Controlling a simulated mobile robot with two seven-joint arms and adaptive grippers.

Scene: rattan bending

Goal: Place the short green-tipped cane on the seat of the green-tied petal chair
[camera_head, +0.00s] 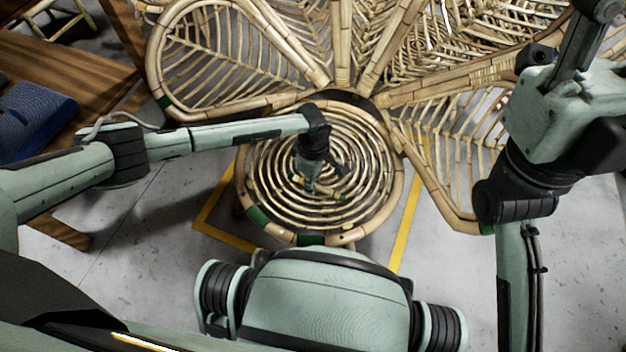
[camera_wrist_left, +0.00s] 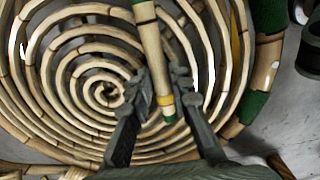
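The petal chair's round spiral seat (camera_head: 262,180) has green ties on its rim and sits mid-view; it also fills much of the left wrist view (camera_wrist_left: 50,75). My left gripper (camera_head: 322,182) points down over the middle of the seat. In the left wrist view its fingers (camera_wrist_left: 165,90) are closed in on both sides of the short cane (camera_wrist_left: 150,40), near its green tip with a yellow band. The cane lies over the seat rings; whether it touches them I cannot tell. In the head view the cane is mostly hidden. My right gripper is out of view.
Large rattan petals (camera_head: 240,50) rise behind and right of the seat. A wooden table (camera_head: 70,60) with a dark blue object (camera_head: 35,112) stands at the left. Yellow tape (camera_head: 408,225) marks the grey floor around the chair.

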